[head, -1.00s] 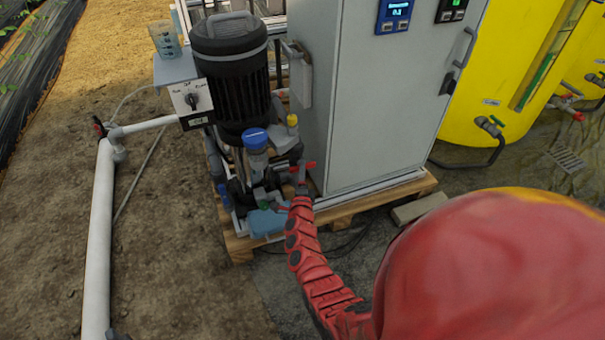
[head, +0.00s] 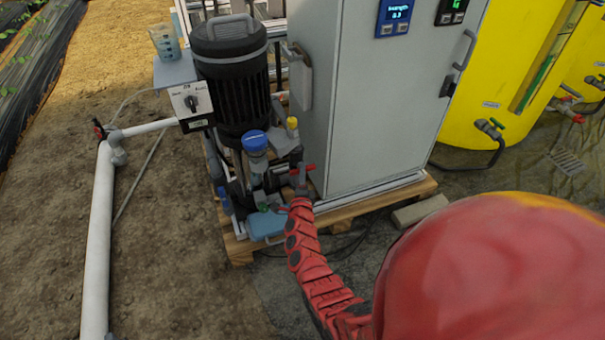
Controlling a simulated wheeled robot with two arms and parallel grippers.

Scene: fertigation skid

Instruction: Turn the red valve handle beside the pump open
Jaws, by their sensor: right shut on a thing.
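The red valve handle (head: 309,168) is a small red piece beside the base of the black pump (head: 235,85), near the cabinet's lower left corner. My right gripper (head: 301,185) reaches in from the lower right and is at the valve, shut on the red handle. The gripper and valve body cover most of the handle, so only a short red end shows. The fingertips are small and partly hidden. My left gripper is not in view.
A grey cabinet (head: 375,110) stands close to the right of the valve. A blue-capped filter (head: 256,150) and pipework crowd its left. A light blue piece (head: 266,224) lies low on the wooden pallet (head: 375,200). A yellow tank (head: 490,90) stands at right.

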